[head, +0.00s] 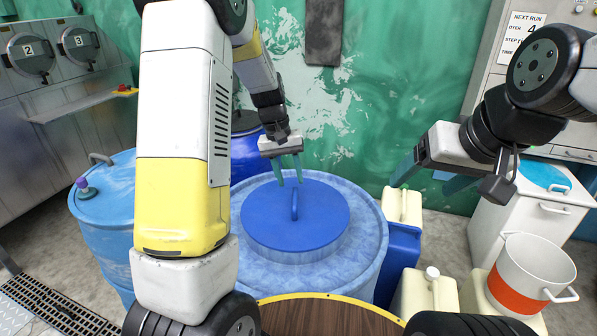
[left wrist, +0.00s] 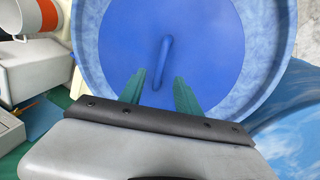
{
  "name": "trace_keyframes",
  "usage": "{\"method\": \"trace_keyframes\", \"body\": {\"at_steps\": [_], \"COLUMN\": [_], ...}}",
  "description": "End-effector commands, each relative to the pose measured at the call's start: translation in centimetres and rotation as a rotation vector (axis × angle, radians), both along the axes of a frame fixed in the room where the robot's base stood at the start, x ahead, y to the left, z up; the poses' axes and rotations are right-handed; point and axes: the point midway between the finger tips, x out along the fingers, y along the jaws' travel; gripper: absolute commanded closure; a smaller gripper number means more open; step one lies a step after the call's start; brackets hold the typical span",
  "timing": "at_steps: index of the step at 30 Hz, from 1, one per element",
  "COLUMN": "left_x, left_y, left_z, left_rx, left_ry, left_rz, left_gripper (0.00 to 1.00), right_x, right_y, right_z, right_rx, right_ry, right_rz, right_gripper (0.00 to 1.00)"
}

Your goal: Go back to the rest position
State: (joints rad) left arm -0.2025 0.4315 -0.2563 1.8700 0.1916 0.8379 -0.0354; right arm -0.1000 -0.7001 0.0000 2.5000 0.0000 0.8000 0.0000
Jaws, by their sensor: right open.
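My left gripper (head: 290,168) hangs fingers-down above a blue lid with an upright handle (head: 295,222), which lies on a large blue drum (head: 362,232). In the left wrist view its two green fingers (left wrist: 160,90) are apart with nothing between them, and the lid handle (left wrist: 160,62) shows beyond the tips. My right gripper (head: 425,178) is at the right, its green fingers apart and empty, in the air above the jerrycans.
A second blue drum (head: 105,225) stands at the left. Jerrycans, one blue and cream (head: 402,240), stand right of the drum. A white pot with an orange band (head: 530,268) and a white cabinet (head: 520,215) are further right. A round wooden top (head: 325,318) is in front.

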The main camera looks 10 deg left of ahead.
Motion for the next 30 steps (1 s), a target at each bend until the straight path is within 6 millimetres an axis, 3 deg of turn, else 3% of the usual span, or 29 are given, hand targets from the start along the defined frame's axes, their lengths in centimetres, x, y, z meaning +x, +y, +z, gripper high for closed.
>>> {"method": "trace_keyframes", "body": {"at_steps": [7,11,18,21,25,30], "left_x": [-0.2,-1.6,-7.8,-10.9,-15.1,-20.1], "left_y": [0.0,0.1,0.4,0.5,0.7,1.0], "left_z": [0.5,3.2,11.1,13.6,15.9,17.4], "left_rx": [-0.003,-0.019,-0.046,-0.046,-0.034,0.000], "left_ry": [-0.008,-0.049,-0.198,-0.264,-0.353,-0.459], "left_rz": [-0.001,-0.005,-0.037,-0.055,-0.079,-0.103], "left_gripper": [0.60,0.60,0.60,0.60,0.60,0.60], "right_x": [0.0,0.0,0.0,0.0,0.0,0.0], "right_y": [0.0,0.0,0.0,0.0,0.0,0.0], "right_z": [0.0,0.0,0.0,0.0,0.0,0.0], "right_rx": [0.000,0.000,0.000,0.000,0.000,0.000], "right_ry": [0.000,0.000,0.000,0.000,0.000,0.000], "right_rz": [0.000,0.000,0.000,0.000,0.000,0.000], "right_gripper": [0.23,0.23,0.23,0.23,0.23,0.23]}}
